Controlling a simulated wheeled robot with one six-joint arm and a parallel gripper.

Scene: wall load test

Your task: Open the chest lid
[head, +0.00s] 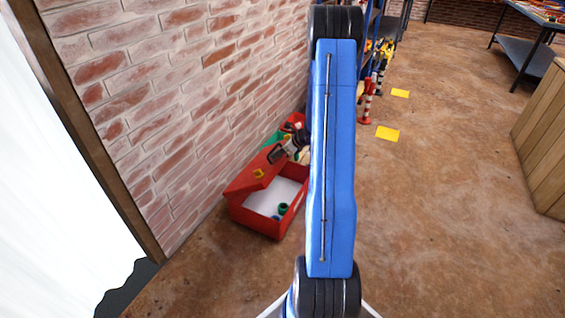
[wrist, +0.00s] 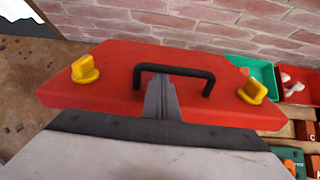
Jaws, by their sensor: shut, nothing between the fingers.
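The red chest (head: 253,220) stands on the floor by the brick wall. Its red lid (head: 250,178) is raised and tilted back toward the wall, and the pale inside of the chest shows. In the wrist view the lid (wrist: 115,72) fills the middle, with a black handle (wrist: 190,71) and a yellow latch (wrist: 85,69) on the left and another yellow latch (wrist: 252,91) on the right. My gripper (wrist: 160,80) is shut and empty, its fingers at the handle's left part. I cannot tell whether they touch it. In the head view my gripper (head: 279,153) is at the lid's upper right.
Green and blue round items (head: 283,208) lie inside the chest. A green bin (wrist: 256,70) and a red bin (wrist: 298,84) stand beyond the lid. The brick wall (head: 190,100) is close behind. Open floor (head: 440,210) lies to the right.

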